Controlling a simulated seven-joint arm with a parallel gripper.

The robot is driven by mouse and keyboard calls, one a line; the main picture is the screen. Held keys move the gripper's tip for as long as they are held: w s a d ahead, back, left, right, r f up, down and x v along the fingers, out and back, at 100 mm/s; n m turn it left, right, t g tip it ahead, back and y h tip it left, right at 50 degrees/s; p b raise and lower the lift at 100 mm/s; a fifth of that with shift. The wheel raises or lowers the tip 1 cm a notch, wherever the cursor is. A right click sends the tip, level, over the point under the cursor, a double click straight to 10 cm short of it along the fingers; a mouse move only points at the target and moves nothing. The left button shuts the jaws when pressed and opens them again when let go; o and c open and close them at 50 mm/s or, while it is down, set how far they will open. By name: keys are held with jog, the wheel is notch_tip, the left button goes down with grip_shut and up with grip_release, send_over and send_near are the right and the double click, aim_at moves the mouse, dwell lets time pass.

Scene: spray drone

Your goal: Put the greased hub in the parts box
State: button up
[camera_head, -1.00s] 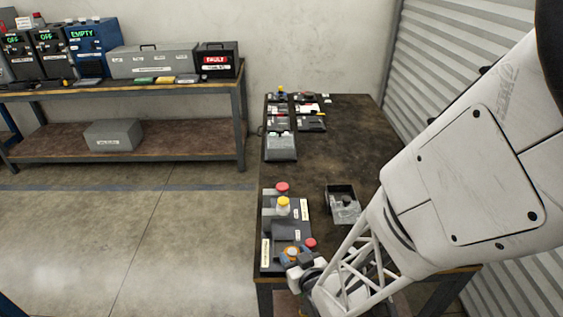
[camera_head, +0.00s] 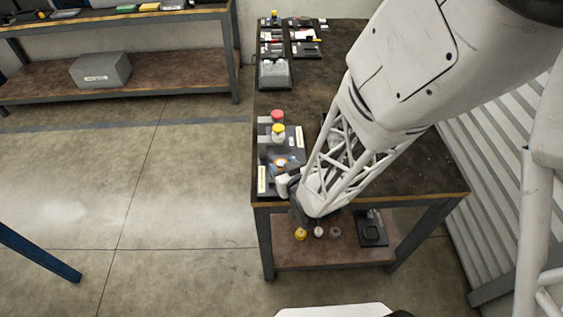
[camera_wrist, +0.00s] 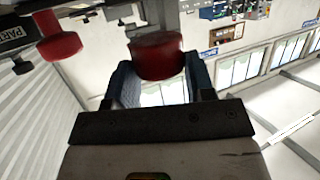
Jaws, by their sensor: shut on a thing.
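My gripper (camera_head: 282,167) is at the near left edge of the table, beside the dark fixture plate (camera_head: 263,180). In the wrist view, my gripper's two blue-grey jaws (camera_wrist: 158,85) stand on either side of a red-capped piece (camera_wrist: 158,56), shut on it. A grey part adjoins its cap; I cannot tell whether this is the greased hub. A second red knob (camera_wrist: 60,46) is to its left. A dark box (camera_head: 327,128) on the table is mostly hidden behind my arm. A partly cut-off "PART" label (camera_wrist: 14,33) shows in the wrist view.
A red knob (camera_head: 277,115) and a yellow-capped piece (camera_head: 278,132) stand on the fixture beyond my gripper. Several dark trays (camera_head: 275,75) line the table's far left. The lower shelf (camera_head: 290,256) holds small round pieces (camera_head: 319,232) and a black tray (camera_head: 372,231).

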jog(key=shift+w+a+f, duration=0.2)
jog(key=shift+w, duration=0.45)
jog(key=shift+f, duration=1.4)
jog(key=shift+f, duration=0.2)
jog(key=o, duration=1)
jog(key=shift+c, duration=0.2)
jog(key=v, duration=0.8)
